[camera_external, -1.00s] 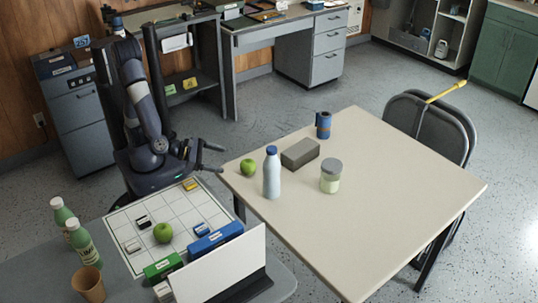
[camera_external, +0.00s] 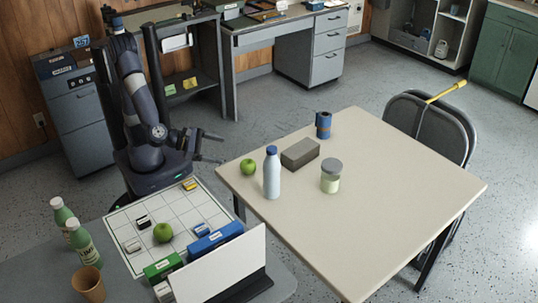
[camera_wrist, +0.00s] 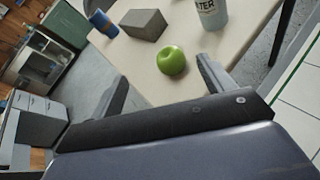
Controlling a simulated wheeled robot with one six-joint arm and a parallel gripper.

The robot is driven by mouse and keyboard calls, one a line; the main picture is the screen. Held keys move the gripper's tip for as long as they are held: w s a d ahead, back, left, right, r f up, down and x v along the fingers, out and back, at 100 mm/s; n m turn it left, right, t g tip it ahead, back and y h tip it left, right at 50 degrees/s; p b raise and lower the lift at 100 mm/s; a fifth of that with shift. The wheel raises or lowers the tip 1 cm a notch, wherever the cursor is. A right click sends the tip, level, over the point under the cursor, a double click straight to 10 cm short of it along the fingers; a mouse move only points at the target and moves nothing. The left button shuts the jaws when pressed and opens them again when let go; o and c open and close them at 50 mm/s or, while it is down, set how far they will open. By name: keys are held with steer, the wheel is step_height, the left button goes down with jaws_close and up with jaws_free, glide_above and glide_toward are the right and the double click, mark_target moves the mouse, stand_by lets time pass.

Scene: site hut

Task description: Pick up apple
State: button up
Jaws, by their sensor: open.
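A green apple (camera_external: 248,167) sits on the cream table (camera_external: 380,200) near its left corner, beside a white bottle; it also shows in the wrist view (camera_wrist: 171,60), beyond and between my fingers. A second green apple (camera_external: 163,232) sits on the white grid board (camera_external: 150,210) on the grey table. My gripper (camera_external: 216,147) is open and empty. It is left of the cream table, apart from its apple, with its fingers pointing toward the table side. The wrist view also shows my gripper's two spread fingers (camera_wrist: 163,88).
On the cream table stand a white bottle (camera_external: 272,175) with a blue cap, a grey block (camera_external: 300,153), a jar (camera_external: 331,177) and a blue cylinder (camera_external: 323,125). Two green bottles (camera_external: 83,245), a brown cup (camera_external: 88,283) and a white panel (camera_external: 222,270) stand on the grey table.

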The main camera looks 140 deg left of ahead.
step_height(320, 180, up, 7)
steer(key=n+g+h+b, duration=0.2)
steer(key=n+h+b, duration=0.2)
steer(key=n+h, duration=1.05)
glide_above(162, 224)
steer(key=s+a, duration=0.2)
steer(key=s, duration=0.2)
steer(key=f, duration=0.3)
steer(key=w+f, duration=0.1)
steer(key=f, duration=0.2)
steer(key=w+f+b, duration=0.1)
steer(key=f, duration=0.2)
steer(key=shift+d+f, duration=0.25)
steer(key=shift+f, duration=0.15)
steer(key=b+x, duration=0.1)
steer(key=x, duration=0.4)
steer(key=shift+w+d+f+b, duration=0.1)
steer(key=shift+d+f+b, duration=0.15)
steer(key=shift+f+b, duration=0.15)
steer(key=shift+r, duration=0.1)
steer(key=c, duration=1.1)
steer(key=shift+c, duration=0.2)
